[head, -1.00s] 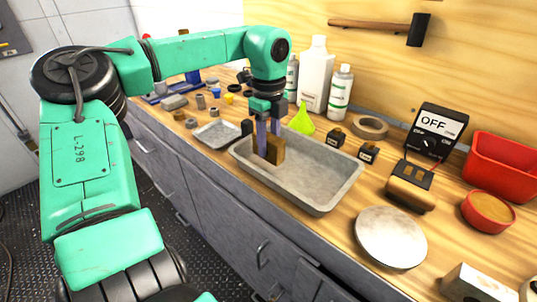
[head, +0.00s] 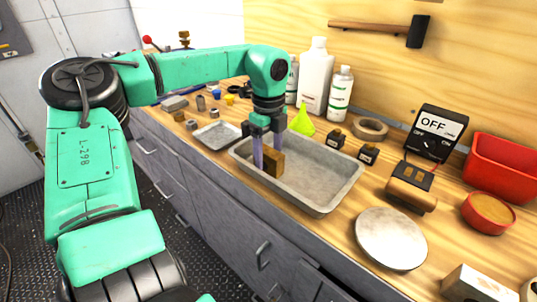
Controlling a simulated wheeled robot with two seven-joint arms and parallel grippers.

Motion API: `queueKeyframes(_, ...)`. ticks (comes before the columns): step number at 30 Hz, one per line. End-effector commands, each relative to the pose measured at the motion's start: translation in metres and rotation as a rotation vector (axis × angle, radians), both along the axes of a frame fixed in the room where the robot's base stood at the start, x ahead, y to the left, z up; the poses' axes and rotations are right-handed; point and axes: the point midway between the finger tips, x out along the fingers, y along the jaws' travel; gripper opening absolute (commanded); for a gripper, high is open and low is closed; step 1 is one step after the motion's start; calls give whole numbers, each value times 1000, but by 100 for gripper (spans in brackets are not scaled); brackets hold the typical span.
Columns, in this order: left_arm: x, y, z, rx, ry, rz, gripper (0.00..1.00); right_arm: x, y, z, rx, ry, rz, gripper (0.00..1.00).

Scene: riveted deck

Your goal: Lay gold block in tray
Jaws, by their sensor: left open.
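The gold block (head: 275,163) is at the left end of the large grey tray (head: 322,207), within its rim. It looks low in the tray, but I cannot tell for sure that it rests on the bottom. My left gripper (head: 269,156) points down over the tray with its two purple fingers apart, open. The block is between or just beside the fingers, and part of it is hidden behind one finger. My right gripper is not in view.
A smaller shallow tray (head: 216,135) lies to the left. Bottles (head: 315,78) and a green funnel (head: 302,119) stand behind the large tray. A round pale plate (head: 391,238), a control box (head: 435,133) and a red bin (head: 503,165) are at right.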

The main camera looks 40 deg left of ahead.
Motion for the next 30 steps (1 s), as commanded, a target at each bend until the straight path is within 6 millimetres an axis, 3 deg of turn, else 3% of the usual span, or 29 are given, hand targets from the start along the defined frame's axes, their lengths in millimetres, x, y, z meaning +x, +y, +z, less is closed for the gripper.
queueKeyframes(9, 1, 0, 81, 5, -4, 2, 70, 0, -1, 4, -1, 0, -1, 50)
queueKeyframes(13, 1, 0, 107, 4, -3, 2, 70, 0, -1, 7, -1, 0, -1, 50)
queueKeyframes(18, 0, 0, 117, 1, -1, -1, 70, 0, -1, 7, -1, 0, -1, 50)
queueKeyframes(30, 1, 0, 116, 1, -1, -1, 70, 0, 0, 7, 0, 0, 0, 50)
